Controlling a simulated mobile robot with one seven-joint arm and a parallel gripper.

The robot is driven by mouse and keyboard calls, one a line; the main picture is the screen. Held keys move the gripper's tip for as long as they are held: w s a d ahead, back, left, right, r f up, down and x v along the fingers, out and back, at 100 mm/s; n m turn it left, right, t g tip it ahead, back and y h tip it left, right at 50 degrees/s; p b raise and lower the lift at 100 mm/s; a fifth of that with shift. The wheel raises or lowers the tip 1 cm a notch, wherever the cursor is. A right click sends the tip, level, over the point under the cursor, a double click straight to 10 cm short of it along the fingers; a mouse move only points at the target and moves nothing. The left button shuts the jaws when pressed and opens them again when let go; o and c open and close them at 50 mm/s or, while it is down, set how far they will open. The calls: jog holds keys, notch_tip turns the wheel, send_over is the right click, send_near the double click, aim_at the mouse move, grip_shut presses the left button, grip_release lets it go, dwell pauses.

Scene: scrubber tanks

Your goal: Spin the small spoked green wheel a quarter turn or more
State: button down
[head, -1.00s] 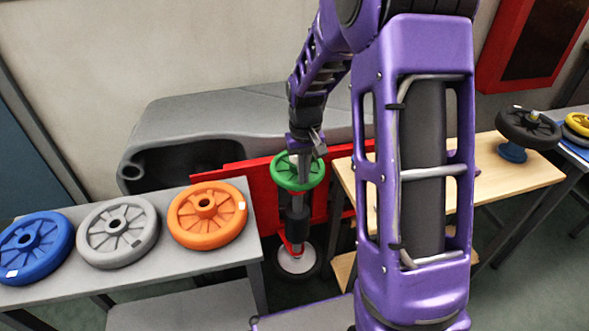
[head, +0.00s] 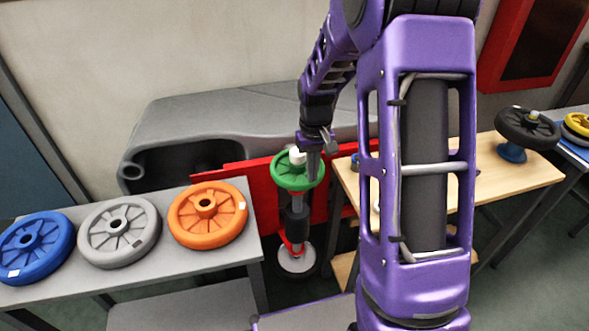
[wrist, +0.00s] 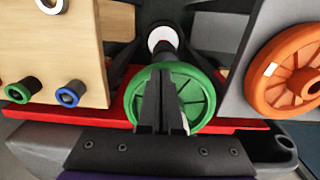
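The small spoked green wheel (head: 284,172) lies nearly flat on top of an upright post, with a white hub cap at its middle. In the wrist view the green wheel (wrist: 207,96) is in the centre, partly hidden behind my fingers. My gripper (head: 314,176) points down over the right part of the wheel, beside the hub. In the wrist view my gripper (wrist: 163,72) has its two dark fingers close together, with nothing seen between them. I cannot tell whether the fingertips touch a spoke or reach between spokes.
A grey bench (head: 232,262) at the left bears blue (head: 55,251), grey (head: 144,238) and orange (head: 225,226) wheels. A wooden table (head: 515,183) stands right, with a black wheel (head: 527,128). A red panel (head: 232,169) and a grey tank (head: 215,122) are behind the post.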

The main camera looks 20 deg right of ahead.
jog(key=shift+w+d, duration=0.3)
jog(key=shift+d, duration=0.35)
notch_tip(320, 180, up, 7)
jog(key=p, duration=0.5)
jog(key=shift+a, duration=0.1)
